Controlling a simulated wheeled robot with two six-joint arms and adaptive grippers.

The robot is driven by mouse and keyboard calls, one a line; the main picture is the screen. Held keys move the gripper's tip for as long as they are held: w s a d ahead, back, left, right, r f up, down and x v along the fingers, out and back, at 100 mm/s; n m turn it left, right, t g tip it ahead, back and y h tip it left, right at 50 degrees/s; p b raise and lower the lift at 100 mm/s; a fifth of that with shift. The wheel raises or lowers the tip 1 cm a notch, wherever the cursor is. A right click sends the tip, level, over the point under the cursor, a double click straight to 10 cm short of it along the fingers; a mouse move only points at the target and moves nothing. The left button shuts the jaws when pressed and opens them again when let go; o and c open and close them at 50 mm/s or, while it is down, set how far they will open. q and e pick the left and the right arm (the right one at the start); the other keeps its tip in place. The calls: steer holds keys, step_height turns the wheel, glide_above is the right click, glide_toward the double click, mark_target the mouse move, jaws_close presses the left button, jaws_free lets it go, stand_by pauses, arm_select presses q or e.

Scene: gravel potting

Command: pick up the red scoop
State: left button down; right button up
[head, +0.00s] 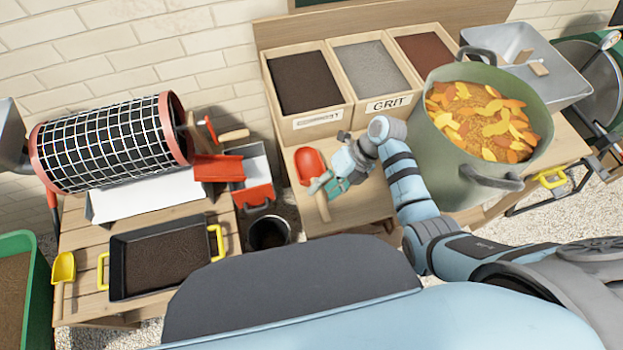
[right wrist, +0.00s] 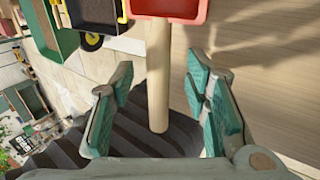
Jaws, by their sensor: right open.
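The red scoop (head: 308,163) lies on the wooden bench in front of the compost and grit bins, its wooden handle toward me. My right gripper (head: 331,184) is at the handle, coming from the right. In the right wrist view its teal fingers are open, one on each side of the scoop's handle (right wrist: 158,78), with a gap on both sides. The scoop's red bowl (right wrist: 172,8) shows at the top of that view, cut off by the edge. My left gripper is not in view.
A green pot (head: 455,150) with orange and yellow pieces stands right beside my right arm. Bins of compost (head: 303,82), grit (head: 373,75) and reddish material stand behind the scoop. A mesh drum (head: 110,143), a black tray (head: 165,255) and a yellow scoop (head: 63,268) are at left.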

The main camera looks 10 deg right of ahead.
mark_target(319, 196)
steer(key=b+x, duration=0.1)
steer(key=x, duration=0.2)
steer(key=shift+s+f+b, duration=0.1)
steer(key=shift+f+b, duration=0.15)
steer(key=shift+b, duration=0.1)
steer(key=shift+s+r, duration=0.2)
steer(key=shift+r, duration=0.15)
steer(key=shift+w, duration=0.15)
jaws_close()
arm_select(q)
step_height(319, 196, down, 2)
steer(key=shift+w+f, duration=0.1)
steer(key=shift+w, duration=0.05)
